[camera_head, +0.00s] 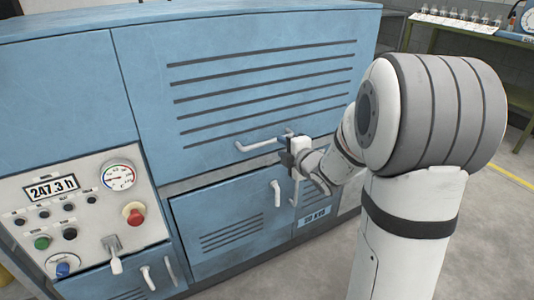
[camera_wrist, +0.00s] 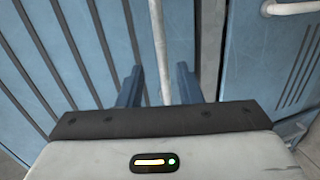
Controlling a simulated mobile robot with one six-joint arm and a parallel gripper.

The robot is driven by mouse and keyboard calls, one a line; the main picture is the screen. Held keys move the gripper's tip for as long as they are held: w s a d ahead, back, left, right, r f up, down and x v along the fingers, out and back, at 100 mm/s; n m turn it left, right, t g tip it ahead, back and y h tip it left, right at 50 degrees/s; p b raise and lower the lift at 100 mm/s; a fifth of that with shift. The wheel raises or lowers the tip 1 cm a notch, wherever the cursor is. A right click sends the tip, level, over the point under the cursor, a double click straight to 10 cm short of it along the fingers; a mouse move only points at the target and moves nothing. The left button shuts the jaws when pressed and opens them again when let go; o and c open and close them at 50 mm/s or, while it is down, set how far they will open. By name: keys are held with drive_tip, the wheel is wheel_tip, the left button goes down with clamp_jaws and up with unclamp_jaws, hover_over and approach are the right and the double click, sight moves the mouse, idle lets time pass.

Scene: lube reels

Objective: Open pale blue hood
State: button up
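The pale blue hood (camera_head: 250,55) is the large slotted panel on the front of the blue machine, and it looks shut. A white bar handle (camera_head: 258,145) runs along its lower edge. My gripper (camera_head: 286,157) is at the right part of this handle. In the wrist view, the handle bar (camera_wrist: 158,45) passes between my two dark fingers (camera_wrist: 159,88), with a visible gap on either side. The fingers are open around the bar, not clamped. The bar's near end is hidden behind the gripper body.
Below the hood is a lower door (camera_head: 225,225) with its own white handle (camera_head: 276,193). A control panel (camera_head: 85,210) with a gauge, buttons and a lever is at the left. A green bench (camera_head: 450,42) stands at the back right. Grey floor is clear at the right.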

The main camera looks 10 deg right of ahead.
sight(271, 143)
drive_tip(key=shift+n+y, duration=0.3)
drive_tip(key=shift+n, duration=0.1)
drive_tip(key=b+x, duration=0.1)
drive_tip(key=x, duration=0.7)
drive_tip(key=shift+a+f, duration=0.15)
drive_tip(key=shift+c, duration=0.2)
clamp_jaws()
